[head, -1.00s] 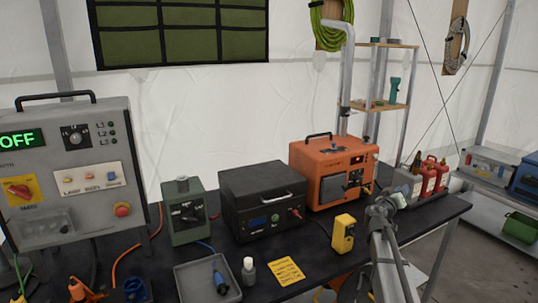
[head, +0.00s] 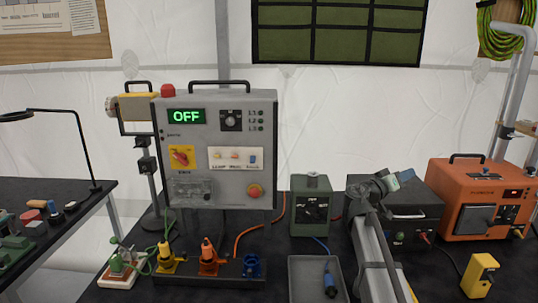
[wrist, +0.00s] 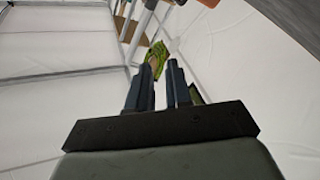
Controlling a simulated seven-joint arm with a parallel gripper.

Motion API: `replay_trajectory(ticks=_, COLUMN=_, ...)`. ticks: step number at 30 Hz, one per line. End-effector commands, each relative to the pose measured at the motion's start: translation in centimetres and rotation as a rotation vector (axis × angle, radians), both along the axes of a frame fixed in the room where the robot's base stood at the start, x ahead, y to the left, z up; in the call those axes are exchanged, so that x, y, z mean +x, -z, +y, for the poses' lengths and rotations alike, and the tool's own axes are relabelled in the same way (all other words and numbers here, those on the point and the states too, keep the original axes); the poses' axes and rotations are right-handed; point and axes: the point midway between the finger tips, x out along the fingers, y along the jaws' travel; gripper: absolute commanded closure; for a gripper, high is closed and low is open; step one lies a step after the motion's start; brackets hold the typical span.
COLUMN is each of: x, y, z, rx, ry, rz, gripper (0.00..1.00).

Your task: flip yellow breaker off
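A grey control box (head: 220,185) with a green "OFF" display stands left of centre in the head view. Its white plate (head: 236,168) carries a row of small breakers: a yellow breaker (head: 216,154) at the left, an orange one (head: 234,155) in the middle, a blue one (head: 252,157) at the right. The labels are too small to read surely. My gripper (head: 396,180) is well right of the box, in front of the black case. The wrist view shows its two fingers (wrist: 160,72) apart with nothing between them, facing the tent wall.
A yellow plate with a red rotary knob (head: 181,157) and a red stop button (head: 255,190) share the box's face. Colored plugs (head: 208,258) stand before it. A green unit (head: 311,208), a tray (head: 305,283) and an orange machine (head: 482,200) are on the table.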

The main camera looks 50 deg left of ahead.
Motion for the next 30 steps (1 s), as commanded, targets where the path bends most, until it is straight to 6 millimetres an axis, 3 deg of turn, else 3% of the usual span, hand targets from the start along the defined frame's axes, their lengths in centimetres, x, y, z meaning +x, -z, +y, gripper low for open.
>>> replay_trajectory(ticks=1, x=-1.6, y=0.1, z=2.4, rx=-0.008, ry=-0.008, rz=0.013, gripper=0.81)
replay_trajectory(ticks=3, x=-3.6, y=0.3, z=5.1, rx=-0.021, ry=-0.012, rz=0.031, gripper=0.81)
replay_trajectory(ticks=10, x=-10.3, y=2.4, z=12.8, rx=-0.117, ry=-0.016, rz=0.154, gripper=0.81)
replay_trajectory(ticks=18, x=-18.5, y=10.6, z=21.2, rx=-0.461, ry=-0.056, rz=0.525, gripper=0.81)
replay_trajectory(ticks=24, x=-25.3, y=16.2, z=26.0, rx=-0.747, ry=-0.145, rz=0.781, gripper=0.81)
replay_trajectory(ticks=27, x=-28.8, y=17.8, z=28.5, rx=-0.879, ry=-0.201, rz=0.872, gripper=0.81)
replay_trajectory(ticks=30, x=-32.1, y=17.4, z=31.0, rx=-0.979, ry=-0.248, rz=0.912, gripper=0.81)
